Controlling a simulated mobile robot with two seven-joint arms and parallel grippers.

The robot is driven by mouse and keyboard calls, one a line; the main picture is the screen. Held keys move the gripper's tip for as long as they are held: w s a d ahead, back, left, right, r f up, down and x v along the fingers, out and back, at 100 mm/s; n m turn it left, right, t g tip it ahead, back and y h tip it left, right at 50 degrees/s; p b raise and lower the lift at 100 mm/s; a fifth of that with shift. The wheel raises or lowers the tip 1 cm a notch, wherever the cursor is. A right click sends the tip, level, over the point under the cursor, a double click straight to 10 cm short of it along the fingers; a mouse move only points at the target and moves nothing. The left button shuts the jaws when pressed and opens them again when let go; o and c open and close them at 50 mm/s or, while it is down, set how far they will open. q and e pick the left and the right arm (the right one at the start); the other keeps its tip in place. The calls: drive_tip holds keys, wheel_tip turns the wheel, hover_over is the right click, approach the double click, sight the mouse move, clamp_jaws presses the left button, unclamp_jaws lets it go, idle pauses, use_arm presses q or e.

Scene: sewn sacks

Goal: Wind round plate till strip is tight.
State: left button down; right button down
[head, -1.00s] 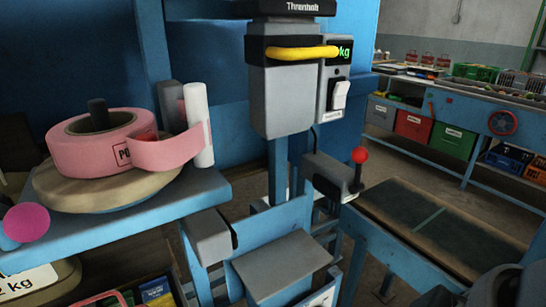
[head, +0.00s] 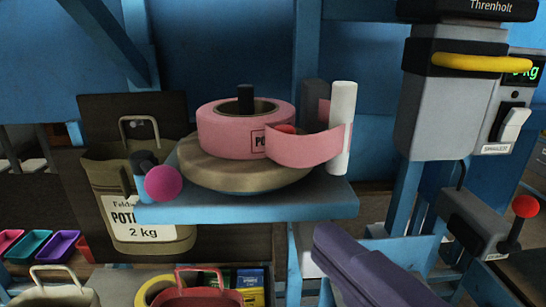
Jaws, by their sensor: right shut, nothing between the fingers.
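The round tan plate (head: 200,172) sits on a blue shelf (head: 300,208) in the head view. A pink roll (head: 225,135) lies flat on it around a dark spindle (head: 245,98). The pink strip (head: 305,152) runs from the roll to a white upright post (head: 343,125) and bows outward in a curve. A magenta ball knob (head: 163,183) is at the shelf's left front, beside the plate. My right gripper (head: 326,240), with purple-grey fingers, is shut and empty below the shelf's right front, apart from the plate and strip. My left gripper is out of view.
A potato sack (head: 140,200) stands behind left of the shelf. A grey machine with a yellow bar (head: 468,62) and a red-knobbed lever (head: 525,206) is at the right. Sacks and small boxes (head: 250,280) are below. Space before the shelf is open.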

drive_tip(key=a+r+n+y, duration=0.2)
drive_tip(key=b, duration=0.1)
approach(243, 172)
drive_tip(key=w+a+r, duration=0.2)
drive_tip(key=w+a, duration=0.2)
drive_tip(key=shift+w+d+r+n+t, duration=0.15)
drive_tip(key=shift+w+d+n+t, duration=0.2)
drive_tip(key=shift+w+d, duration=0.85)
drive_tip(key=shift+d, duration=0.1)
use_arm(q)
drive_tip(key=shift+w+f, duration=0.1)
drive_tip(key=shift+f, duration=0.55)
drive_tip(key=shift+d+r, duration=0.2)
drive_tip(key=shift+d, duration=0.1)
use_arm(e)
drive_tip(key=shift+d+y, duration=0.25)
drive_tip(key=shift+y, duration=0.05)
